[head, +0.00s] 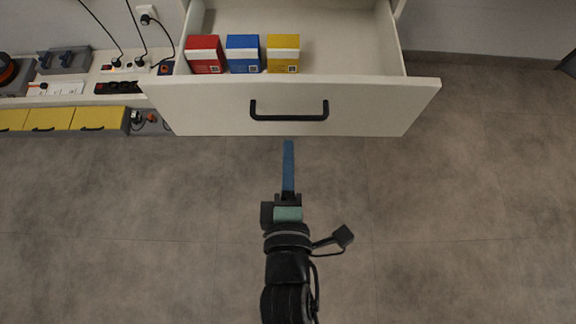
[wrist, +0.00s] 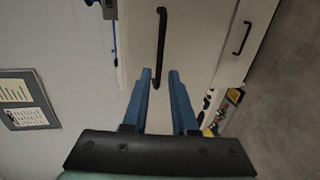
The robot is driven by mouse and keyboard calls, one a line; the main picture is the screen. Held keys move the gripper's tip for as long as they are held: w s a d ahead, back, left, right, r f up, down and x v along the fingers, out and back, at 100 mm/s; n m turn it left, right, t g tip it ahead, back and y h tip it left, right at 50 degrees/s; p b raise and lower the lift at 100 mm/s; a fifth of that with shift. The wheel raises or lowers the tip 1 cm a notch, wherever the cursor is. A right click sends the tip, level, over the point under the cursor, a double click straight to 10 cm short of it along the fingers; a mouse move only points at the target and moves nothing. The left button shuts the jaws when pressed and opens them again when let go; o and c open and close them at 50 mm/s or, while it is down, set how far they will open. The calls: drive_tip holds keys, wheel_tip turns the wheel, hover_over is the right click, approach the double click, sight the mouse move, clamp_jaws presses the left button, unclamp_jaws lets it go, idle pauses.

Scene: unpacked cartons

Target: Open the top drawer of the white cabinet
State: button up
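The white cabinet's drawer (head: 190,108) stands pulled out in the head view, its inside showing from above. Its black bar handle (head: 289,117) is on the drawer front and also shows in the wrist view (wrist: 162,40). My gripper (head: 288,145) is in front of the drawer, its blue fingers pointing at the handle. In the head view the tips end short of the handle. In the wrist view my gripper (wrist: 160,74) is open, with the handle's lower end appearing between the fingers. Nothing is gripped.
A red box (head: 205,55), a blue box (head: 243,54) and a yellow box (head: 283,53) stand inside the drawer. A second handle (wrist: 242,38) shows on another front. Power strips and yellow bins (head: 50,118) are at the left. The grey floor is clear in front.

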drive_tip(key=v, duration=0.3)
idle(0.6)
